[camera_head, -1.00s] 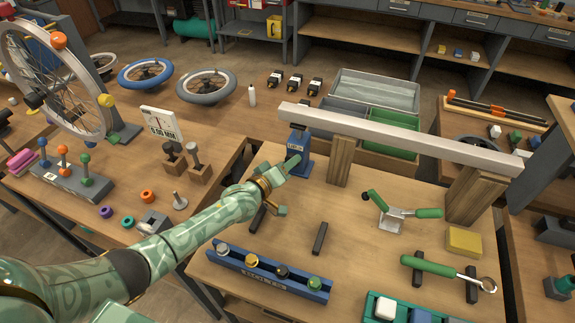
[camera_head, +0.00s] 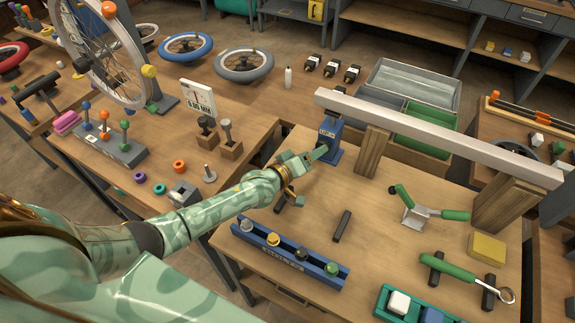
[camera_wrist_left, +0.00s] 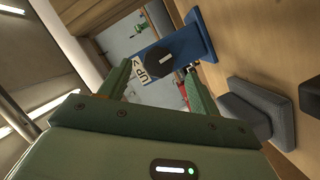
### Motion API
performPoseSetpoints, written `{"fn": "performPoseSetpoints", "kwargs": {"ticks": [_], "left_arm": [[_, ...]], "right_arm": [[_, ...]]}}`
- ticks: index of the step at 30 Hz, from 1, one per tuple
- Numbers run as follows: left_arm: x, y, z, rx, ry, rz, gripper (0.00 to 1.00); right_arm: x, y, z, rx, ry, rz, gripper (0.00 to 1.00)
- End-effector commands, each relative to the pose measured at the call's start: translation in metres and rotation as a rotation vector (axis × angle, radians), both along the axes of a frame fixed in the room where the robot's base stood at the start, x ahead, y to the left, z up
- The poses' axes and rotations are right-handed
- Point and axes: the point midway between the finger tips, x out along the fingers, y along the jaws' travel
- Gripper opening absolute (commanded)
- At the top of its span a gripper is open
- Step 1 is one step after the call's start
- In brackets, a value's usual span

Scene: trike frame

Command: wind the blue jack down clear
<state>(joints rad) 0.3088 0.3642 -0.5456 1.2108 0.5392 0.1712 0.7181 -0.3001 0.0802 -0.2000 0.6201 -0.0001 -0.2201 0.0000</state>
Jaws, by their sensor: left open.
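The blue jack (camera_head: 329,134) stands upright on the bench under the left end of a silver beam (camera_head: 430,136). In the left wrist view the jack (camera_wrist_left: 197,33) shows a dark round knob (camera_wrist_left: 185,57) and a white label marked UP with an arrow. My left gripper (camera_head: 316,155) is at the jack's near left side. I cannot tell whether a finger touches the jack. My right gripper is out of view.
Two wooden blocks, one near the jack (camera_head: 371,151) and one at the right (camera_head: 507,204), stand beneath the beam. A blue holder (camera_head: 285,255) with several knobs lies in front of my left arm. A dark bar (camera_head: 342,226) lies mid-bench; bare wood surrounds it.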

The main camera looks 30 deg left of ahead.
Motion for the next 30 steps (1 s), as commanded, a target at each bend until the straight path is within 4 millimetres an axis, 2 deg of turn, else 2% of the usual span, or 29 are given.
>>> {"fn": "performPoseSetpoints", "kwargs": {"ticks": [1,3,9,15,20,30], "left_arm": [[-0.013,0.005,0.006,0.000,0.001,0.001,0.63],[-0.032,0.011,0.010,0.000,0.001,0.000,0.63],[-0.082,0.028,0.016,0.001,0.003,0.000,0.63],[-0.114,0.040,0.019,0.000,0.001,0.000,0.63],[-0.124,0.043,0.020,0.000,0.000,0.000,0.63],[-0.124,0.043,0.020,0.000,0.000,0.000,0.63]], "right_arm": [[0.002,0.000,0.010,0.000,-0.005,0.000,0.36],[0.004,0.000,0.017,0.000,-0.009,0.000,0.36],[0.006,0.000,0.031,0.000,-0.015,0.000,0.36],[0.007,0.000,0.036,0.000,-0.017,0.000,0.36],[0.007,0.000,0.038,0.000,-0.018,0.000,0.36],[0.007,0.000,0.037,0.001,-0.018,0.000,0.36]]}}
